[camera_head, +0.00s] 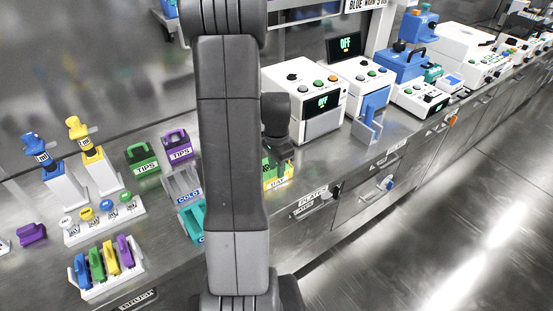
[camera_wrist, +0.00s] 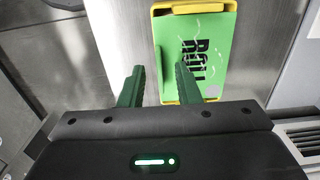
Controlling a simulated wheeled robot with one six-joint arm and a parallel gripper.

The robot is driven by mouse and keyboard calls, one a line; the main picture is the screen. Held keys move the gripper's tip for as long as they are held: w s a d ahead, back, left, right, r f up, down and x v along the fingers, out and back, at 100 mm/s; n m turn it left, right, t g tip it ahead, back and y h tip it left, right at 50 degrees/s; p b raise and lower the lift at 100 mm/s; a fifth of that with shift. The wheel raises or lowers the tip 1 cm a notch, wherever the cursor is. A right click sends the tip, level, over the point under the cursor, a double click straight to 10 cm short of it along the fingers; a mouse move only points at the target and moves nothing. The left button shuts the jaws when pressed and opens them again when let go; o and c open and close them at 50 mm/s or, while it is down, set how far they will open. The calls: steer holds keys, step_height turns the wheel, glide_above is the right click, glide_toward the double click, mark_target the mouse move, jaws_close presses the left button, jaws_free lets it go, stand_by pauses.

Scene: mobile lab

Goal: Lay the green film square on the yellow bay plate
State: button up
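The green film square (camera_wrist: 200,45) lies flat over the yellow bay plate (camera_wrist: 168,101) in the wrist view, with the yellow rim showing around its edges. The film has dark lettering, pale marks and a grey round spot. In the head view, the yellow plate (camera_head: 280,181) sits near the bench front, with some green on it, partly hidden behind my arm.
A grey cold block (camera_head: 183,183) and a teal block (camera_head: 194,222) stand left of the plate. A purple tips box (camera_head: 177,146) and green tips box (camera_head: 142,159) are behind.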

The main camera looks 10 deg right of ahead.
step_height(320, 180, up, 14)
steer(key=shift+f, duration=0.15)
stand_by(0.6)
step_height(320, 180, down, 14)
steer(key=shift+r, duration=0.3)
steer(key=shift+f, duration=0.1)
stand_by(0.5)
